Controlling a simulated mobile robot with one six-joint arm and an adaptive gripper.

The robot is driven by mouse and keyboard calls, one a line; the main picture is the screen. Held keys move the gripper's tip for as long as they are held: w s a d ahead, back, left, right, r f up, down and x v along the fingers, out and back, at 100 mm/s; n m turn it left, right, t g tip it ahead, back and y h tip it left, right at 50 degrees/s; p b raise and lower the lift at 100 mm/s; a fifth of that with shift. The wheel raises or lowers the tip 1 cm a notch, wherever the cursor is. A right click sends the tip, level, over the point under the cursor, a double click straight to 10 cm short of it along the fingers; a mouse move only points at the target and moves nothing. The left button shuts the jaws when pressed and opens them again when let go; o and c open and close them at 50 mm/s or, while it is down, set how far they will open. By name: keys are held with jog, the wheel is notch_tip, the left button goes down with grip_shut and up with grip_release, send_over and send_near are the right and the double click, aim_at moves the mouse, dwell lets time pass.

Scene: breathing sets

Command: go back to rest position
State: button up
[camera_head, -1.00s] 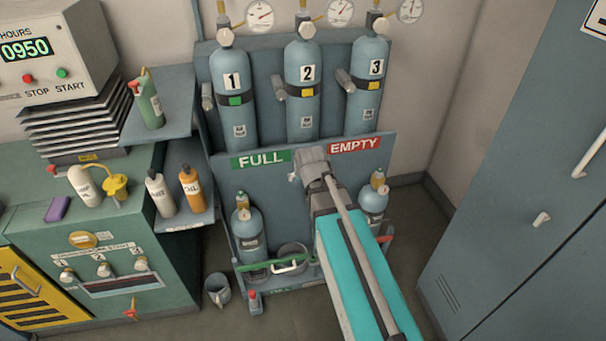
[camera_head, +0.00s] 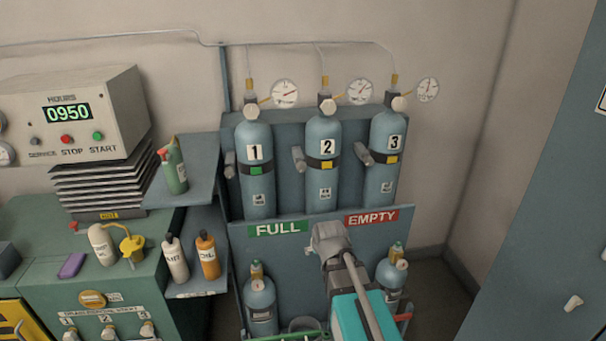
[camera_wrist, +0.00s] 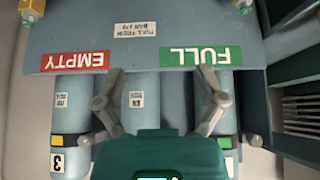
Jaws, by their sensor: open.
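My gripper (camera_wrist: 160,105) is open and empty in the wrist view, its two fingers spread apart in front of the cylinder rack. In the head view my arm rises from the bottom, and its end is in front of the rack's blue panel, below and between the FULL sign (camera_head: 278,229) and the EMPTY sign (camera_head: 372,218). The fingers are hidden there. Three large blue cylinders, number 1 (camera_head: 256,185), number 2 (camera_head: 323,185) and number 3 (camera_head: 386,165), stand upright in the rack behind the panel.
Smaller cylinders stand below the signs, left (camera_head: 260,305) and right (camera_head: 390,275) of my arm. A green machine (camera_head: 125,285) with bottles is at left. A blue-grey cabinet (camera_head: 540,240) stands at right. Clear air lies between arm and cabinet.

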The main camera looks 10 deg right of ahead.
jog(key=s+r+g+p, duration=0.1)
jog(key=s+g+p, duration=0.2)
jog(key=s, duration=0.4)
jog(key=s+r+g+p, duration=0.2)
jog(key=s+g+p, duration=0.1)
jog(key=s, duration=0.5)
jog(key=shift+a+r+g+p, duration=0.25)
jog(key=shift+g+p, duration=0.05)
jog(key=shift+g, duration=0.1)
dwell(0.4)
jog(key=w+a+f+t+y+b, duration=0.15)
jog(key=w+t+b, duration=0.3)
jog(key=w, duration=0.45)
jog(key=w+f+t+h+b, duration=0.1)
jog(key=w+f+t+b, duration=0.3)
jog(key=w, duration=0.5)
jog(key=w+r+m+t+h+b, duration=0.2)
jog(key=w+r+t+b, duration=0.7)
jog(key=w+t+b, duration=0.4)
jog(key=shift+w+d+m+t, duration=0.35)
jog(key=shift+w+t, duration=0.1)
jog(key=shift+w, duration=0.3)
